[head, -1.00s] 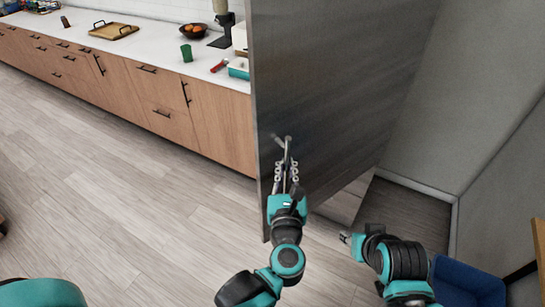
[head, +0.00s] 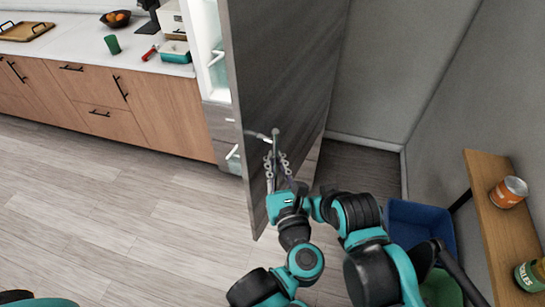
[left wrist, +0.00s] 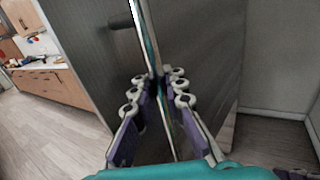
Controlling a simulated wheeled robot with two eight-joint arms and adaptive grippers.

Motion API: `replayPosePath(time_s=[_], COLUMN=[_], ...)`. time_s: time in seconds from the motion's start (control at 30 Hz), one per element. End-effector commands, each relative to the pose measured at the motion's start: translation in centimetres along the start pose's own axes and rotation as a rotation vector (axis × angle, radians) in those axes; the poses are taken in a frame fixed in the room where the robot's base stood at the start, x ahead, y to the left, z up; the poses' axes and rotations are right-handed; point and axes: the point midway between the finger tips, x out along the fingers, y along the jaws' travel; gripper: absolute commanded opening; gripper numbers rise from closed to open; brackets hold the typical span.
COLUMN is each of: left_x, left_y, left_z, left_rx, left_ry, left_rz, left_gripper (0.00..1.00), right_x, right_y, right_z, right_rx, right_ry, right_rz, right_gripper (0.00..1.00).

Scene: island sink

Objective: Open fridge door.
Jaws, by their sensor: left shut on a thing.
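The fridge door (head: 290,65) is a tall dark-grey panel standing ajar, with a bright gap to the fridge interior (head: 211,50) at its left. Its metal handle (head: 275,134) sticks out from the door face. My left gripper (head: 274,160) is shut on the handle. In the left wrist view the fingers (left wrist: 155,80) close around the bar-like handle (left wrist: 145,35), in front of the door (left wrist: 85,60). My right arm's end (head: 322,206) is low on the right, beside my left wrist. Its fingers are hidden, so their state is unclear.
A counter (head: 75,45) with wooden drawers runs along the left, holding a green cup (head: 112,44) and a fruit bowl (head: 116,18). A blue chair (head: 420,222) and a wooden table (head: 490,230) with cans stand at the right. Floor at left is clear.

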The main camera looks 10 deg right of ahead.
Motion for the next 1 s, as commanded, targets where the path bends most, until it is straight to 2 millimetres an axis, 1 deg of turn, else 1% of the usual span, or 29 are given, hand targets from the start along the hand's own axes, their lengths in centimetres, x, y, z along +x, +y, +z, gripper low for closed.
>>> replayPosePath(time_s=[0.03,0.17,0.2,0.27,0.3,0.57,0.67,1.0], left_x=[-0.1,-0.1,-0.1,-0.1,-0.1,-0.1,-0.6,-5.9], left_y=[0.3,0.4,0.4,0.4,0.3,0.2,0.1,0.1], left_z=[-0.3,-0.3,-0.3,-0.3,-0.3,-0.1,-0.1,-0.2], left_rx=[-0.002,-0.003,-0.003,-0.002,-0.002,-0.001,-0.001,-0.002], left_ry=[0.006,0.006,0.006,0.006,0.005,0.003,0.003,0.004], left_rz=[0.005,0.006,0.006,0.006,0.005,0.002,0.001,-0.002], left_gripper=[0.0,0.0,0.15,0.31,0.34,0.34,0.34,0.34], right_x=[0.0,0.0,0.0,0.0,0.0,0.0,0.0,0.0], right_y=[0.0,0.0,0.0,0.0,0.0,0.0,0.0,0.0], right_z=[0.0,0.0,0.0,0.0,0.0,0.0,0.0,0.0], right_rx=[0.0,0.0,0.0,0.0,0.0,0.0,0.0,0.0], right_ry=[0.0,0.0,0.0,0.0,0.0,0.0,0.0,0.0], right_rz=[0.0,0.0,0.0,0.0,0.0,0.0,0.0,0.0], right_gripper=[0.4,0.4,0.4,0.4,0.4,0.4,0.4,0.4])
